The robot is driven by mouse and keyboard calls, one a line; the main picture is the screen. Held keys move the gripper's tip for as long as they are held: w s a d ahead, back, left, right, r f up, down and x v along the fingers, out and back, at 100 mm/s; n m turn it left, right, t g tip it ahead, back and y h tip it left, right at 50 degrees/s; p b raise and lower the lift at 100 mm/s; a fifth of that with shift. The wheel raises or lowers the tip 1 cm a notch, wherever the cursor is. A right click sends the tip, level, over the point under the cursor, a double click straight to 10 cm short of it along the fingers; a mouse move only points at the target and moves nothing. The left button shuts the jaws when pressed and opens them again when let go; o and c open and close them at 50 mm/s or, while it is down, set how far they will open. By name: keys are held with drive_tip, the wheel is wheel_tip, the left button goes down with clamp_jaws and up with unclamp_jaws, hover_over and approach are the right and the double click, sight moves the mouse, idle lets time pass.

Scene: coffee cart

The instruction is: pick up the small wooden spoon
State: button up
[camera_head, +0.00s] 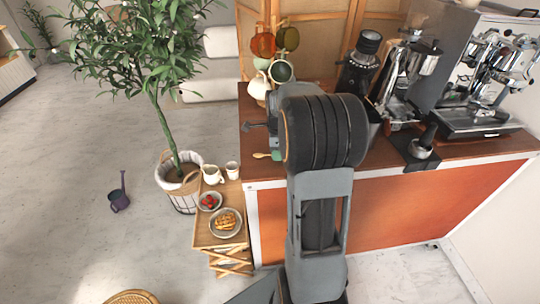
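The small wooden spoon (261,155) shows as a short, light tan shape near the left end of the brown counter (262,173). Its right part meets a small green thing (277,155), and my arm hides what lies beyond. My gripper (250,126) shows only as a small dark shape over the counter's left end, behind the big dark joint of my arm. It appears above and left of the spoon in the picture, apart from it. The view is too small to show the gap between its fingers.
Mugs hang on a rack (274,45) behind the gripper. A grinder (360,65) and an espresso machine (490,80) stand on the right. A low wooden stand (203,237) with plates and cups and a potted plant (180,175) are left of the counter.

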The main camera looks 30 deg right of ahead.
clamp_jaws()
drive_tip(key=shift+r, duration=0.15)
